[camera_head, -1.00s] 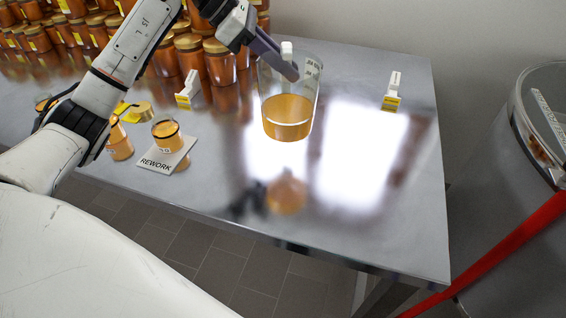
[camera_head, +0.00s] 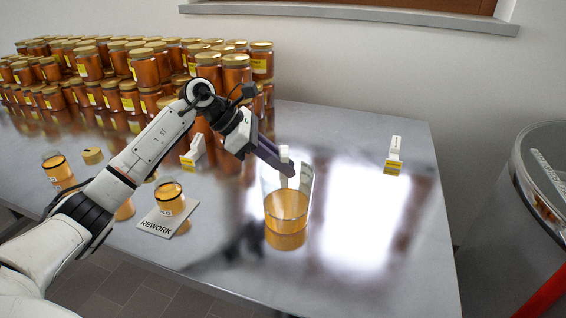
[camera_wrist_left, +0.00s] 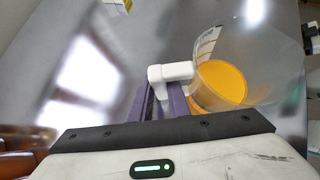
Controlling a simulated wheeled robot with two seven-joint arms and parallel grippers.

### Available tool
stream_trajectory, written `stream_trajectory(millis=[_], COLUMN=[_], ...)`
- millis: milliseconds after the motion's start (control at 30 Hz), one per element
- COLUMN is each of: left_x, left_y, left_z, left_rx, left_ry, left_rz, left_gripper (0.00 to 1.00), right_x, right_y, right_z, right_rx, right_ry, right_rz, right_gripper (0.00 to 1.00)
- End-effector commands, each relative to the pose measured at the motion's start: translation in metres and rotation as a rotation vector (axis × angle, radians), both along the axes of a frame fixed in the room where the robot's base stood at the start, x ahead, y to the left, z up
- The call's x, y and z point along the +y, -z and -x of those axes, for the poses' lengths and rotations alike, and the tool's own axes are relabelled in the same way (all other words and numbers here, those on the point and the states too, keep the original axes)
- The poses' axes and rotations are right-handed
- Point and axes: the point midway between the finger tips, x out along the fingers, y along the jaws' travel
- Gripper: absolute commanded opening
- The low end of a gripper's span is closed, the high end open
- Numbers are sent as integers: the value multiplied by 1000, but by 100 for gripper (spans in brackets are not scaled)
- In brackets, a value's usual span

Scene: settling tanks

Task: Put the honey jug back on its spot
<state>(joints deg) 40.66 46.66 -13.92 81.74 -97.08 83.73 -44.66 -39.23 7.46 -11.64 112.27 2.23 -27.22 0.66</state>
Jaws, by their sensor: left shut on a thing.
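The honey jug (camera_head: 286,232) is a clear beaker-like vessel with amber honey in its lower part and a white handle (camera_head: 284,168). My left gripper (camera_head: 290,171) is shut on that handle and holds the jug upright. The jug is low over the steel table, at or very near its surface; I cannot tell whether it touches. In the left wrist view the white handle (camera_wrist_left: 170,72) sits between the purple fingers, with the honey (camera_wrist_left: 219,84) to its right. No marked spot shows under the jug. My right gripper is not in view.
White stands with yellow labels stand at the right (camera_head: 394,160) and behind my arm (camera_head: 194,155). A jar (camera_head: 170,198) sits on the REWORK card (camera_head: 155,226). Stacked honey jars (camera_head: 130,75) fill the back left.

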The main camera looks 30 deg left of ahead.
Motion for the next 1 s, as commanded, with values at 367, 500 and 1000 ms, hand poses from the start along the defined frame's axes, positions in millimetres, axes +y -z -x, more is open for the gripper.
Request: stream_trajectory(millis=[367, 500, 1000], left_x=[0, 0, 27], left_y=[1, 1, -33], left_z=[0, 0, 17], left_rx=[-2, -2, -6], left_ry=[0, 0, -4], left_rz=[0, 0, -2], left_gripper=[31, 34, 34], right_x=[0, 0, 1], right_y=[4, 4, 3], right_z=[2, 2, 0], right_rx=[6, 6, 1], right_ry=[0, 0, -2], right_rz=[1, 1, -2], right_gripper=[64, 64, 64])
